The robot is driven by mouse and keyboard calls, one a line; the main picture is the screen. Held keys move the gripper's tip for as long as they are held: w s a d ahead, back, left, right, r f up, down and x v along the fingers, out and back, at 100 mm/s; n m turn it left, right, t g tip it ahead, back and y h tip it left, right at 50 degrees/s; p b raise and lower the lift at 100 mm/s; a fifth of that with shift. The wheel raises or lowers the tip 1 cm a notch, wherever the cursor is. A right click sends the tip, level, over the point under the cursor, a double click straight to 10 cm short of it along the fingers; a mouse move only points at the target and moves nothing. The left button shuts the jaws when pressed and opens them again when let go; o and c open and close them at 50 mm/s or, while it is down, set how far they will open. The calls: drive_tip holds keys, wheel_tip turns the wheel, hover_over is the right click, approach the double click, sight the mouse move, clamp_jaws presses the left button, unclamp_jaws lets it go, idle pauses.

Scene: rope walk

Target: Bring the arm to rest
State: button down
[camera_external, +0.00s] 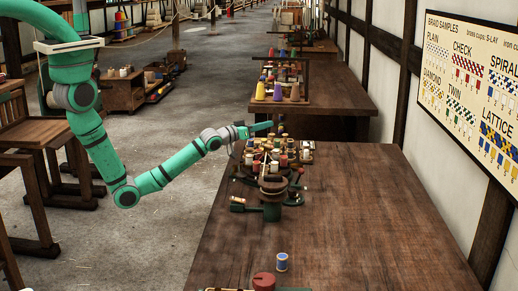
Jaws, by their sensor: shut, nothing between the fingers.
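My arm (160,178) is teal with grey joints. It comes in from the upper left, bends low at an elbow, then reaches right and up to the near table. My gripper (268,126) is at the arm's far end, above the far left part of the table, by a crowded group of spools and bobbins (280,155). The gripper is small here; it is shut and nothing shows held in it.
The near wooden table (370,210) is mostly bare on its right. A blue spool (281,262) and a red knob-like piece (264,281) are near its front. A dark green device (268,211) stands at its left edge. A braid sample board (470,90) hangs on the right wall.

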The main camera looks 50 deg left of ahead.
drive_tip(key=shift+n+y, duration=0.4)
drive_tip(key=shift+n, duration=0.1)
drive_tip(key=s+f, duration=0.3)
drive_tip(key=s, duration=0.2)
drive_tip(key=s+a+f, duration=0.1)
drive_tip(key=s+f, duration=0.2)
drive_tip(key=s, duration=0.3)
drive_tip(key=s+a+f, duration=0.1)
drive_tip(key=s+f, duration=0.3)
drive_tip(key=s, duration=0.1)
drive_tip(key=shift+s+f, duration=0.1)
drive_tip(key=shift+s, duration=0.05)
drive_tip(key=s+a+f+y, duration=0.1)
drive_tip(key=s+f, duration=0.2)
drive_tip(key=s, duration=0.4)
drive_tip(key=s+a+f, duration=0.2)
drive_tip(key=s, duration=0.5)
drive_tip(key=s+a+r+g, duration=0.1)
drive_tip(key=s+a, duration=0.2)
drive_tip(key=s, duration=0.9)
drive_tip(key=s+a+r+m+g+y, duration=0.1)
drive_tip(key=s+a, duration=0.3)
drive_tip(key=s, duration=0.9)
drive_tip(key=shift+r+m+g, duration=0.3)
drive_tip(key=shift+r+g, duration=0.15)
drive_tip(key=shift+g, duration=0.05)
